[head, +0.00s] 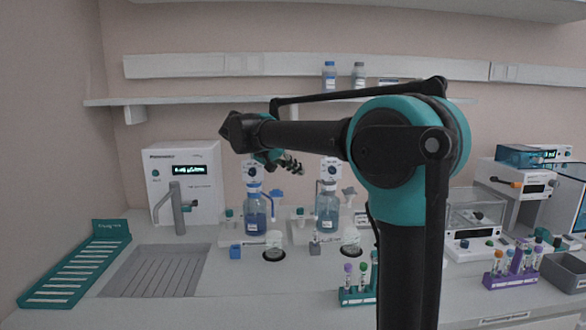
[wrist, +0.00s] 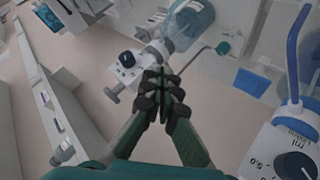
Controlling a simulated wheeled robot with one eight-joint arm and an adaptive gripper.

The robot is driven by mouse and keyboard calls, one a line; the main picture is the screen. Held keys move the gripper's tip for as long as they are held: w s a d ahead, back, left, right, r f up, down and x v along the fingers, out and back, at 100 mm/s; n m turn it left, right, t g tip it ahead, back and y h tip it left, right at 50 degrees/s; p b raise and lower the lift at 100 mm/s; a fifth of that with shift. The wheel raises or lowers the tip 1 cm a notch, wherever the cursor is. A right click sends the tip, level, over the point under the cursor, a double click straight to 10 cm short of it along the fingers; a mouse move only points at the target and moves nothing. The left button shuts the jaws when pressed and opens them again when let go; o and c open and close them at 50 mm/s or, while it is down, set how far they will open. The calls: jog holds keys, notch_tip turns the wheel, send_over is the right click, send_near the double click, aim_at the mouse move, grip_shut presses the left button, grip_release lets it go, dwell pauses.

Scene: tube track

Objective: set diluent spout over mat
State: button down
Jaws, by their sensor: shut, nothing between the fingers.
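Two bottle-top dispensers stand on the bench in the head view. The left one (head: 256,205) holds blue liquid and has a blue spout part at its right. The right one (head: 327,208) has a grey-blue part at its right. I cannot tell which holds diluent. Small dark round mats, one on the left (head: 274,255) and one on the right (head: 350,251), lie in front with pale vessels on or beside them.
A white instrument (head: 185,180) with a grey tap stands at the left, behind a ribbed drain area (head: 155,272) and a teal rack (head: 75,270). Tube racks with purple and green caps (head: 358,293) stand at front right. A shelf (head: 200,100) runs behind the arm.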

aim_at(322, 191)
jog(key=w+d+f, duration=0.1)
jog(key=d+f, duration=0.4)
jog(key=f, duration=0.1)
jog(key=shift+d+f, duration=0.3)
jog(key=shift+d, duration=0.05)
jog(key=shift+d, duration=0.1)
jog(key=shift+s+d+n, duration=0.15)
jog(key=shift+d+n, duration=0.05)
jog(key=shift+n, duration=0.2)
